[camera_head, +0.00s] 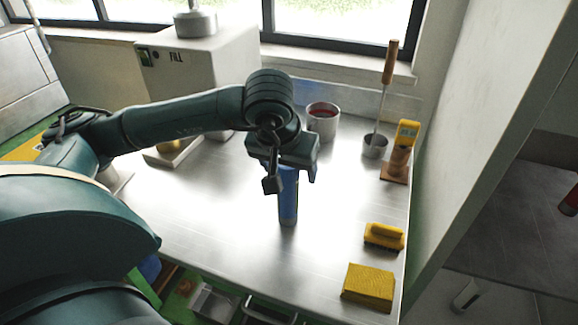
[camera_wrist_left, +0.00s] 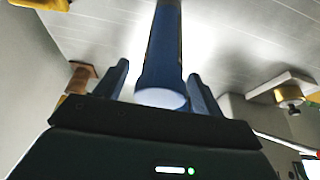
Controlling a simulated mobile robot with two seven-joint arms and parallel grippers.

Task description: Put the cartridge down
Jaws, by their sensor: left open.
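The blue cartridge (camera_head: 288,205) is upright at the middle of the steel table (camera_head: 230,205), its lower end at or very near the table top. My left gripper (camera_head: 289,178) is above it and hides its upper part. In the left wrist view the cartridge (camera_wrist_left: 162,50) shows its pale round end between the two fingers of the left gripper (camera_wrist_left: 161,88). The fingers are open, with a gap on each side of the cartridge. My right gripper is not in view.
Bare table surrounds the cartridge.

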